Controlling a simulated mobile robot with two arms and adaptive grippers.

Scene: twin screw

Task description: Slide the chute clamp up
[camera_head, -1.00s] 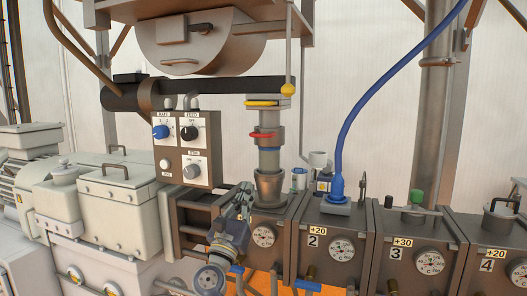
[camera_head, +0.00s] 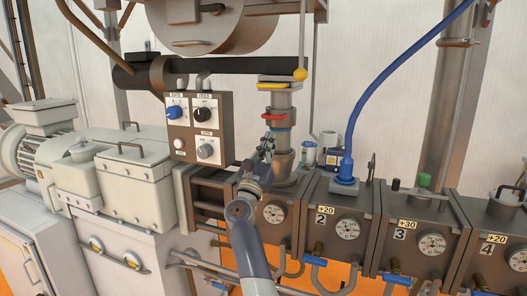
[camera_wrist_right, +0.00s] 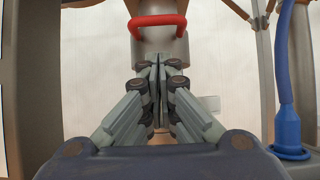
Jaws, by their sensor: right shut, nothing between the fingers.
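The chute (camera_head: 282,99) is a grey vertical pipe above the first barrel block. The chute clamp appears to be the collar on it with a red handle (camera_head: 273,117); in the right wrist view the red handle (camera_wrist_right: 158,20) curves across the pipe near the top. My right gripper (camera_head: 268,140) is just below the red handle, in front of the pipe. In the right wrist view its fingers (camera_wrist_right: 158,65) are together and empty, with their tips below the handle. The gripper hides part of the lower chute. My left gripper is out of view.
A control box (camera_head: 192,128) with knobs stands left of the chute. A blue hose (camera_head: 382,100) rises from block 2 on the right. A yellow ring (camera_head: 277,85) is at the chute top, under a dark horizontal pipe (camera_head: 225,72). Small containers (camera_head: 327,148) stand behind right.

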